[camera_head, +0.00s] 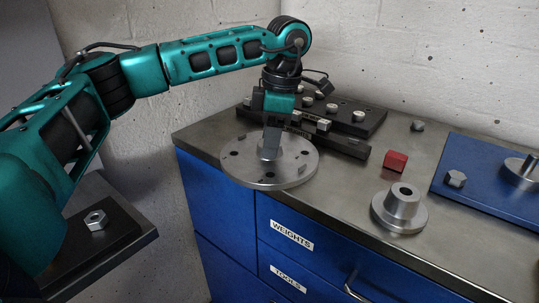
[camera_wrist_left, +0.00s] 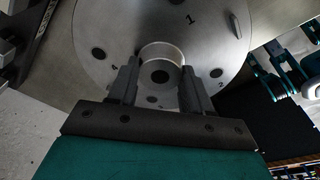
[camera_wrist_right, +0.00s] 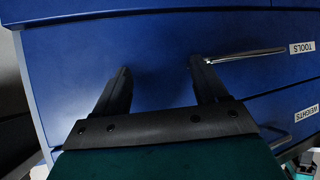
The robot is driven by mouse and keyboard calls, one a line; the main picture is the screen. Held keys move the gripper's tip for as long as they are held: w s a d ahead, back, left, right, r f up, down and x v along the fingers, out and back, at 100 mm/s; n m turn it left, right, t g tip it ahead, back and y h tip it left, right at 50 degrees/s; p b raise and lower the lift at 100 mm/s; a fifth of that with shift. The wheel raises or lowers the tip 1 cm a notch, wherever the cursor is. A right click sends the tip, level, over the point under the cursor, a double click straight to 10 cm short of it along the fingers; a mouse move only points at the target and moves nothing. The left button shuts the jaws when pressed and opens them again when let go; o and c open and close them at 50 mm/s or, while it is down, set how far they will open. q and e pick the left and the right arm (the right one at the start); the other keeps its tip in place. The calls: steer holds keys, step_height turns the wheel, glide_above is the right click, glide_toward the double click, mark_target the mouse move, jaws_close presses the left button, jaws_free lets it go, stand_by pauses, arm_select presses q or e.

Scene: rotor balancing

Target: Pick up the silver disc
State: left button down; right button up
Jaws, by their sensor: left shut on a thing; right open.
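The silver disc (camera_head: 240,168) is round and flat, with a raised central hub, several holes and stamped numbers. My left gripper (camera_head: 270,152) comes down from above and is shut on the hub. The left wrist view shows its two fingers on either side of the hub (camera_wrist_left: 162,55), with the disc face (camera_wrist_left: 200,30) beyond. The disc looks level and juts over the cabinet's front edge; I cannot tell whether it touches the worktop. My right gripper (camera_wrist_right: 160,80) is open and empty, facing the blue drawer fronts, and is outside the head view.
A stepped grey hub (camera_head: 400,209), a red block (camera_head: 395,161) and a blue plate (camera_head: 490,195) with metal parts are to the right on the metal worktop (camera_head: 345,180). A dark rack (camera_head: 370,119) of small weights stands behind. A nut (camera_head: 95,220) lies on a dark pad at lower left.

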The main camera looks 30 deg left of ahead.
arm_select(q)
steer(key=shift+w+r, duration=0.1)
steer(key=shift+r, duration=0.05)
steer(key=shift+r, duration=0.35)
step_height(320, 180, up, 19)
steer(key=p, duration=0.7)
steer(key=shift+r, duration=0.15)
arm_select(e)
steer(key=shift+h, duration=0.3)
steer(key=r, duration=0.1)
steer(key=d+r, duration=0.1)
steer(key=s+r, duration=0.1)
steer(key=r, duration=0.1)
steer(key=shift+d+r, duration=0.1)
steer(key=shift+d, duration=0.2)
steer(key=shift+w+r, duration=0.1)
steer(key=shift+r, duration=0.1)
